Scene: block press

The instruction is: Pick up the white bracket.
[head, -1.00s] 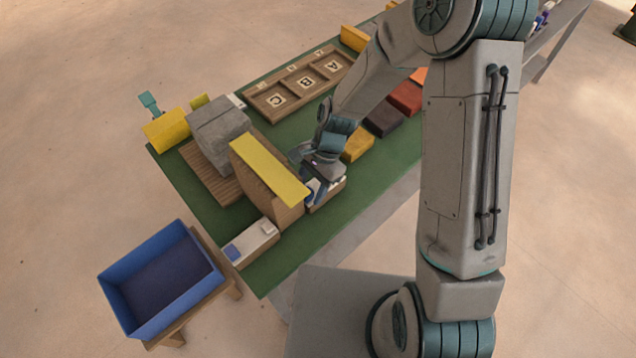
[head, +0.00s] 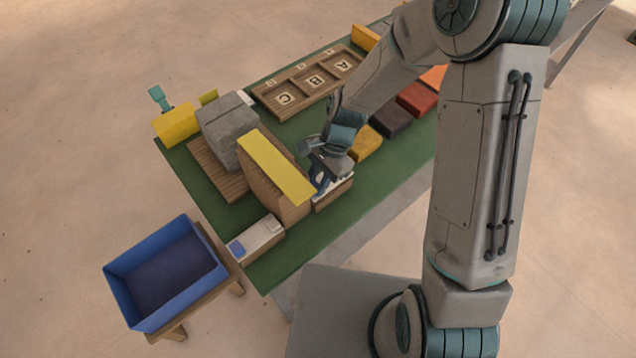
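My gripper (head: 320,188) points down over a small wooden box with a pale top (head: 345,184), close to the right side of the yellow-topped wooden block. Its fingertips are small, dark and partly hidden, so I cannot tell whether they are open or shut, or whether they hold anything. I cannot make out the white bracket for certain. Some white shows beside the fingers on the box, but its shape is too small to tell.
The yellow-topped block (head: 277,167) stands tall beside my gripper, with a grey block (head: 228,132) behind it. A blue bin (head: 130,298) is at front left. A lettered tray (head: 284,114) and several coloured blocks (head: 391,117) lie farther back.

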